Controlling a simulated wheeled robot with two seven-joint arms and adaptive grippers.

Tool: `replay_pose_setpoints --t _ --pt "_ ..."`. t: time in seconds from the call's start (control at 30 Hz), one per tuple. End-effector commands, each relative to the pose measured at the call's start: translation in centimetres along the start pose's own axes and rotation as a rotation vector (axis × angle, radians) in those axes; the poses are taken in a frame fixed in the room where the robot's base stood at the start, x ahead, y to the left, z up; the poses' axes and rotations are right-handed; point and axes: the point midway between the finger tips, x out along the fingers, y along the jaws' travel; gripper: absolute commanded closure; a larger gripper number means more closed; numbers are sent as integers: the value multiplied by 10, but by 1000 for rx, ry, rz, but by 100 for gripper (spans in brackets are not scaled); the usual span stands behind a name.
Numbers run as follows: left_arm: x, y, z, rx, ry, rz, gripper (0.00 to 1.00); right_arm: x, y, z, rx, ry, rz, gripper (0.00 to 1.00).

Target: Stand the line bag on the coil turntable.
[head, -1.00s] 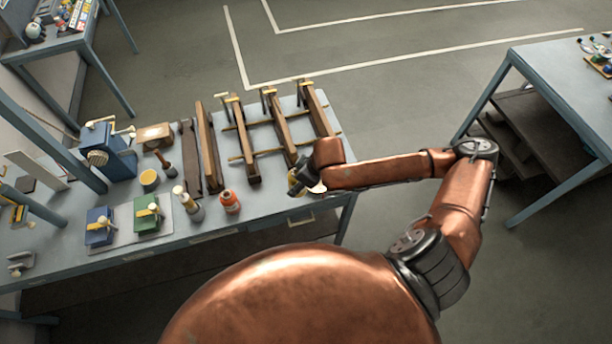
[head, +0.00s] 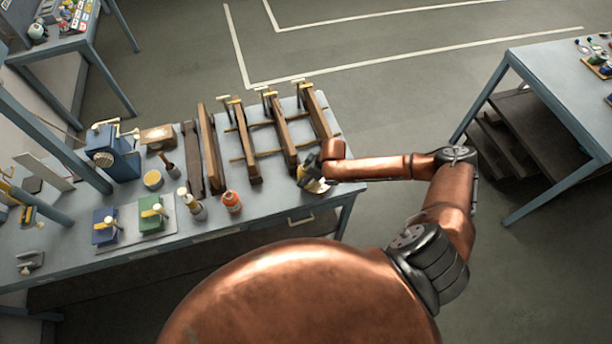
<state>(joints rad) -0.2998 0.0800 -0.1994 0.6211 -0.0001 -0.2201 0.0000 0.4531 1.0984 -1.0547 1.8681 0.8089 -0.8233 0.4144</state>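My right gripper (head: 309,174) is at the right end of the long bench (head: 270,219), at the front ends of the wooden bars. A small yellow and white item (head: 318,186) shows right at its fingers. The gripper is small and partly covers the item, so I cannot tell whether it holds it or whether the item is the line bag. I cannot pick out the coil turntable for certain. My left gripper is not in view.
Wooden bars (head: 211,150) lie across the bench. Another table (head: 560,85) stands right, across open floor.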

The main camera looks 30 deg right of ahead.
Motion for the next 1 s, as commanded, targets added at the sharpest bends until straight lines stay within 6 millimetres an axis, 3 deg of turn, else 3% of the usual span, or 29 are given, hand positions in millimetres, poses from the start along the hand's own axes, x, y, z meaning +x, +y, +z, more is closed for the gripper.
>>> replay_pose_setpoints --t 0.33,0.37,0.57,0.87,1.0 --pt "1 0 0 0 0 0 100 3 0 1 0 2 0 94" --pt "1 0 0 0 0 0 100 3 0 2 0 0 -1 54" --pt "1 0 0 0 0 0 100 3 0 2 0 0 -1 40" --pt "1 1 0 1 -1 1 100 2 0 1 0 0 0 39" --pt "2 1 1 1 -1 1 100 -8 0 0 0 1 1 39"
